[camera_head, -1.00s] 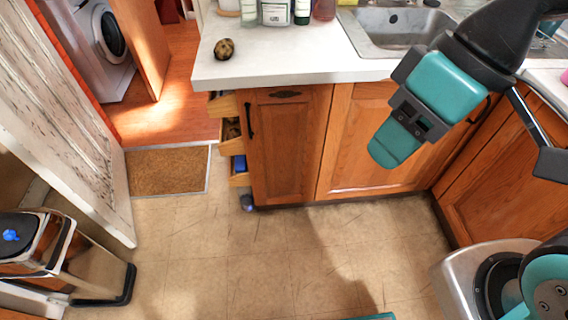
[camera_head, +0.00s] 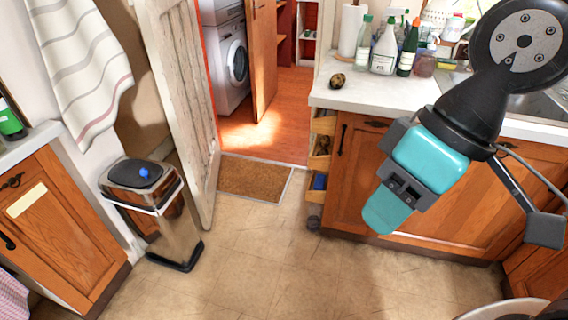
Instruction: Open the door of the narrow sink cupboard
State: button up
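The narrow cupboard door (camera_head: 352,175) is brown wood, under the left end of the sink counter. It looks closed. Its black upright handle (camera_head: 341,140) is near the door's left edge, and a dark pull (camera_head: 376,124) is at the top. My gripper (camera_head: 388,208) has teal finger pads and hangs in front of the cupboards, to the right of the handle in the picture. It covers the right part of the narrow door. It appears empty and apart from the handle, but its finger gap is hidden from this angle.
The sink (camera_head: 535,106), bottles (camera_head: 385,48) and a dark speckled object (camera_head: 338,80) are on top. A bin (camera_head: 150,205), a white door (camera_head: 178,90) and a labelled cupboard (camera_head: 62,235) stand left. The middle floor (camera_head: 260,265) is clear.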

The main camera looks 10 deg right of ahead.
aim_at(356, 159)
jog(key=u, duration=0.6)
jog(key=k, duration=0.8)
jog(key=u, duration=0.65)
jog(key=i, duration=1.45)
jog(key=z, duration=1.45)
jog(key=i, duration=0.55)
jog(key=z, duration=0.55)
